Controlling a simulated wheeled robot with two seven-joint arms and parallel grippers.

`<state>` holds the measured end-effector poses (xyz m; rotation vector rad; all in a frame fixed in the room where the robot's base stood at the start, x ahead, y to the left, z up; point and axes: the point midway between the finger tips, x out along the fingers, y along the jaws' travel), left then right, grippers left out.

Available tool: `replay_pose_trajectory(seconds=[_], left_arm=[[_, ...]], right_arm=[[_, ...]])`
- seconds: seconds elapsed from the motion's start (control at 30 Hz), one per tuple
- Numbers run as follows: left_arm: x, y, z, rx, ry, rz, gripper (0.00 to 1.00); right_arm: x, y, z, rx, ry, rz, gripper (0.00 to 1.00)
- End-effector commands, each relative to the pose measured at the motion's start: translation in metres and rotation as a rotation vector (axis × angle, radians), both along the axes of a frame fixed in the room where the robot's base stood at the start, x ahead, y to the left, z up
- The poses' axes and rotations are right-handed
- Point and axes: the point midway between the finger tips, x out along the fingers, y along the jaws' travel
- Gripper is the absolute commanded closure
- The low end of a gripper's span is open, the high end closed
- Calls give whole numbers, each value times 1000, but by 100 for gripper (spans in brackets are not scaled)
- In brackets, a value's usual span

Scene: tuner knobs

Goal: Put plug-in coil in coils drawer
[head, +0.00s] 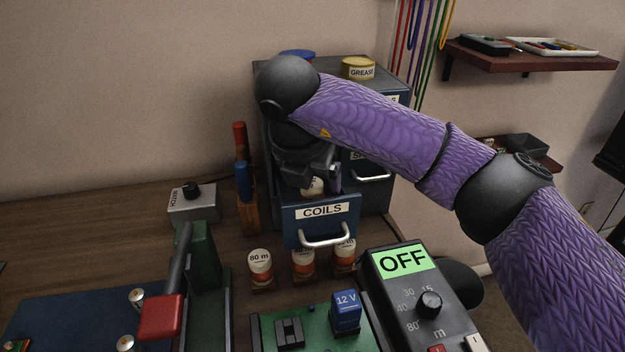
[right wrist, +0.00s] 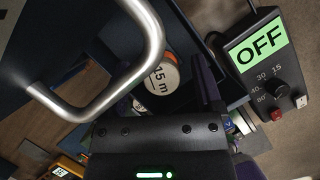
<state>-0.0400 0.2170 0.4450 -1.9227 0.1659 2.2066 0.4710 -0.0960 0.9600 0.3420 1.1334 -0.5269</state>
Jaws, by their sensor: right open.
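The coils drawer (head: 290,222) stands pulled out of the dark blue cabinet, with its "COILS" label and silver handle facing front. My right gripper (head: 319,182) is open, low over the drawer. A plug-in coil with a white top (head: 313,187) shows between its fingers, apparently inside the drawer; its lower part is hidden. In the right wrist view a coil top marked "15 m" (right wrist: 164,77) shows beside the drawer handle (right wrist: 150,50). Whether a finger touches it I cannot tell. My left gripper is not in view.
Several more coils, one marked "80 m" (head: 260,268), stand on the table in front of the drawer. A tuner box reading "OFF" (head: 405,262) is at the right. A green board with a blue "12 V" block (head: 345,308) lies in front. A grease tin (head: 358,69) tops the cabinet.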

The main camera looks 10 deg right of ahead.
Motion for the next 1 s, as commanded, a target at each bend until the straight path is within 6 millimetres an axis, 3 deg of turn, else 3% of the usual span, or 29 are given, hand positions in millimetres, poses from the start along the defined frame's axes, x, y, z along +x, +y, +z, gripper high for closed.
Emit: replay_pose_trajectory(seconds=[0.03,0.2,0.4,1.0], left_arm=[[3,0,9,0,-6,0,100],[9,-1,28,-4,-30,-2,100],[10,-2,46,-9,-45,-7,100],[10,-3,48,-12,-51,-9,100]], right_arm=[[-4,3,18,0,-8,2,17],[-21,15,67,1,-8,2,17],[-35,24,106,-1,-7,1,17],[-39,27,112,1,-2,-1,17]])
